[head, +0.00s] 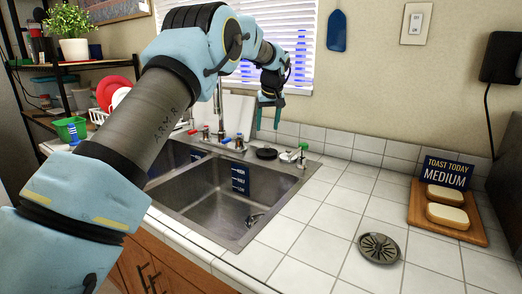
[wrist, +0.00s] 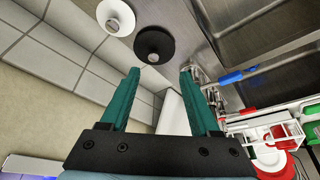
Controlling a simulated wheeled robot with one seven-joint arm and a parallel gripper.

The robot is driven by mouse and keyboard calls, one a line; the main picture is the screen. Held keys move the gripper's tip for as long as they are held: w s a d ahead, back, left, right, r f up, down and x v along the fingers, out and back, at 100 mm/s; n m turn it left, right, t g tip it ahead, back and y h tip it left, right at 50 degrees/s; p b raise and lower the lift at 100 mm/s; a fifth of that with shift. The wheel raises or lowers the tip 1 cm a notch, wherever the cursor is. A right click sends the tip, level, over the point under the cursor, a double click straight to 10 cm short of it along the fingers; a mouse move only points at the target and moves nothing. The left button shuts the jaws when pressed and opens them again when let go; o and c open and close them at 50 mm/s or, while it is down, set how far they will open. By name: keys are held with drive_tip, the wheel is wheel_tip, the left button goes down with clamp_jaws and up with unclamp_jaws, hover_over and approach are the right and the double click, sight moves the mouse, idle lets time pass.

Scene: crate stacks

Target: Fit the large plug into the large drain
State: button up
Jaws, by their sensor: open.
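A round black plug (head: 266,153) with a small knob lies on the back rim of the sink, right of the faucet. It also shows in the wrist view (wrist: 153,45), just beyond my fingertips. A white disc with a grey knob (wrist: 115,17) lies beside it in the wrist view. The black one looks the larger. My gripper (head: 270,118) hangs above the black plug with its teal fingers pointing down. The fingers are apart and empty in the wrist view (wrist: 160,70). A drain (head: 254,219) shows in part on the floor of the right basin.
The sink (head: 203,205) has two steel basins; the faucet (head: 220,120) stands behind them. A round metal strainer (head: 379,248) lies on the tiled counter. A wooden board (head: 470,232) with bread and a sign is at right. A dish rack stands left.

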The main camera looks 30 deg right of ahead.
drive_tip(key=d, duration=0.1)
drive_tip(key=p, duration=0.2)
hover_over(267, 146)
drive_tip(key=s, duration=0.2)
wheel_tip(267, 146, down, 5)
drive_tip(key=shift+a+r, duration=0.1)
drive_tip(key=shift+r, duration=0.1)
drive_tip(key=shift+a+p+x, duration=0.15)
drive_tip(key=shift+p+x, duration=0.45)
drive_tip(key=shift+x, duration=0.75)
drive_tip(key=shift+a+p+x, duration=0.15)
drive_tip(key=shift+p+x, duration=0.45)
drive_tip(key=shift+x, duration=0.75)
drive_tip(key=shift+w+d, duration=0.15)
clamp_jaws()
